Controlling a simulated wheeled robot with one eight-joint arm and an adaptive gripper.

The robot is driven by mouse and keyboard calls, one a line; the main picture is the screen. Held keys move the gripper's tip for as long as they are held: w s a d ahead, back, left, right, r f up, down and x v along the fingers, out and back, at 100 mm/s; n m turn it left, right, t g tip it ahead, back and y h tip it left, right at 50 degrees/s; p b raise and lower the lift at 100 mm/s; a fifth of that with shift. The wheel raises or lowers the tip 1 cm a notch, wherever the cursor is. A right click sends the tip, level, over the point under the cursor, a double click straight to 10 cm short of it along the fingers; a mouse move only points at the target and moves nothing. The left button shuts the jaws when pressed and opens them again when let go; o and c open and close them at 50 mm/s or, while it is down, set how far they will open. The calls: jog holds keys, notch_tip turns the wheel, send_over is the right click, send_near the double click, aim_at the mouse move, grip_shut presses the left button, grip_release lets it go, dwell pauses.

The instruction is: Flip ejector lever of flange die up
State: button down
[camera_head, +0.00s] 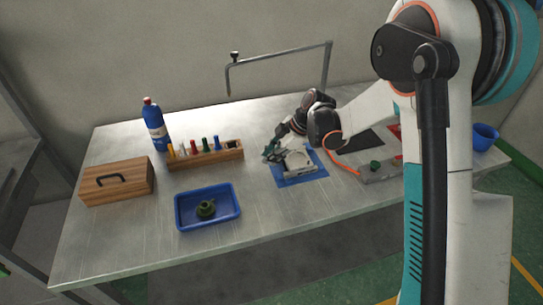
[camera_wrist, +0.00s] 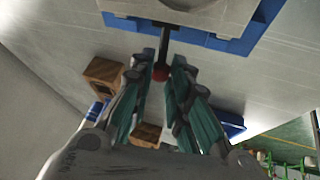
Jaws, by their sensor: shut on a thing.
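The flange die (camera_head: 300,161) is a light grey block lying on a blue mat (camera_head: 288,182) near the middle of the table. Its edge also shows at the top of the wrist view (camera_wrist: 190,14). From it the ejector lever (camera_wrist: 165,45), a dark rod with a red knob (camera_wrist: 160,73), sticks out toward my gripper. My gripper (camera_wrist: 162,72) has its teal fingers on both sides of the lever's knob end and is shut on it. In the head view my gripper (camera_head: 270,152) is at the die's left side, and the lever is too small to make out there.
A blue tray (camera_head: 182,220) with a dark green part (camera_head: 206,208) lies front left of the die. A wooden rack (camera_head: 236,156) with coloured tools, a blue bottle (camera_head: 155,125) and a wooden box (camera_head: 88,194) stand farther left.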

jog(key=c, duration=1.5)
grip_release()
jog(key=shift+r, duration=0.1)
jog(key=v, duration=1.1)
jog(key=shift+s+d+r, duration=0.1)
jog(key=shift+d+r, duration=0.15)
jog(key=shift+r, duration=0.1)
jog(key=s+d+r+m+t+h, duration=0.1)
jog(key=s+d+r+m, duration=0.3)
jog(key=s, duration=0.3)
jog(key=s+d+r+m+t+h, duration=0.2)
jog(key=s+r+m, duration=0.3)
jog(key=s, duration=0.1)
jog(key=s+d+m+t+h, duration=0.1)
jog(key=s+d+m, duration=0.1)
jog(key=s, duration=0.3)
jog(key=s+d+m+t+h, duration=0.1)
jog(key=s+d+m, duration=0.1)
jog(key=s+m, duration=0.3)
jog(key=s+d+f+m+h, duration=0.1)
jog(key=s+d+m, duration=0.1)
jog(key=s, duration=0.4)
jog(key=shift+s+d+m+t, duration=0.1)
jog(key=shift+d+m+t, duration=0.3)
jog(key=shift+m, duration=0.3)
